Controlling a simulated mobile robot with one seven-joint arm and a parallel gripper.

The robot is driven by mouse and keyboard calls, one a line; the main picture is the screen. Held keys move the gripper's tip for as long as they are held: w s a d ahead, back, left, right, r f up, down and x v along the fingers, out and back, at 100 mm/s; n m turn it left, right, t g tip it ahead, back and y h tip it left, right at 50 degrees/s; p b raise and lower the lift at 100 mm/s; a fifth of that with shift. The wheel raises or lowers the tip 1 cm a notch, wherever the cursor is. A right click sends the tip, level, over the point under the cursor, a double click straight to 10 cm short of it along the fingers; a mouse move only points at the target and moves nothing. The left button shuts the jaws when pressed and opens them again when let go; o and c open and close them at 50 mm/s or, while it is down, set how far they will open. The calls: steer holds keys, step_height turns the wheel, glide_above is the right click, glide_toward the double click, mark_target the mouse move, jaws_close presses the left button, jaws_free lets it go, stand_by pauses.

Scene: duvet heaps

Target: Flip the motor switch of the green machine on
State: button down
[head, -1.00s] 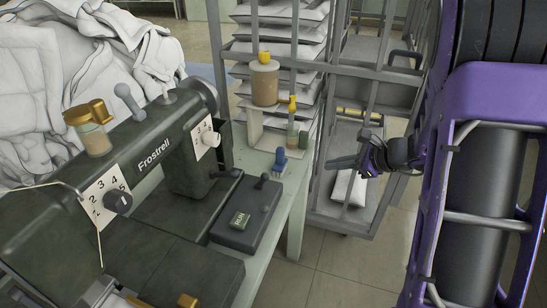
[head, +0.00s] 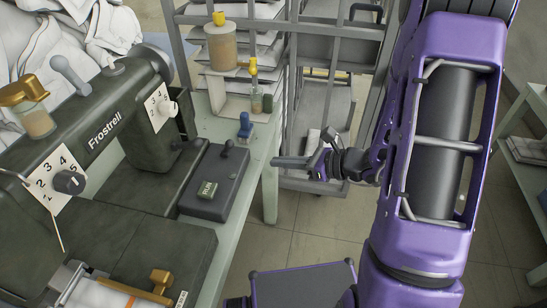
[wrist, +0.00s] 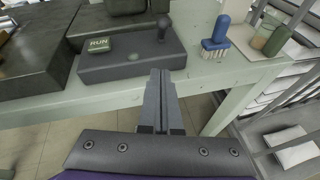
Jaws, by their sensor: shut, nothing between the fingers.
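The dark green sewing machine (head: 95,105), marked Frostrell, stands on a pale green table at the left of the head view. A dark grey switch box (head: 213,183) lies on the table beside it, with a green RUN label (head: 207,189) and a small lever (head: 227,148). In the wrist view the box (wrist: 128,67), the RUN label (wrist: 98,44) and the round-tipped lever (wrist: 163,27) show close ahead. My gripper (head: 277,162) is shut and empty, just right of the table edge in the head view. Its fingers (wrist: 160,77) point toward the box, apart from it.
A blue brush (head: 245,125) stands on the table behind the box. A grey rack (head: 290,70) with folded linen stands behind. The floor (head: 310,225) right of the table is open.

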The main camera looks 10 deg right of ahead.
mark_target(244, 162)
steer(key=x, duration=0.3)
steer(key=r+x, duration=0.1)
steer(key=x, duration=0.5)
steer(key=shift+w+a+r+b, duration=0.2)
steer(key=shift+w+a+b, duration=0.1)
steer(key=shift+a+b, duration=0.1)
steer(key=shift+w+a+r, duration=0.3)
steer(key=shift+w+a, duration=0.2)
steer(key=shift+a, duration=0.05)
steer(key=shift+r+p, duration=0.15)
steer(key=shift+p, duration=0.2)
steer(key=shift+a+r+h, duration=0.1)
steer(key=shift+h, duration=0.2)
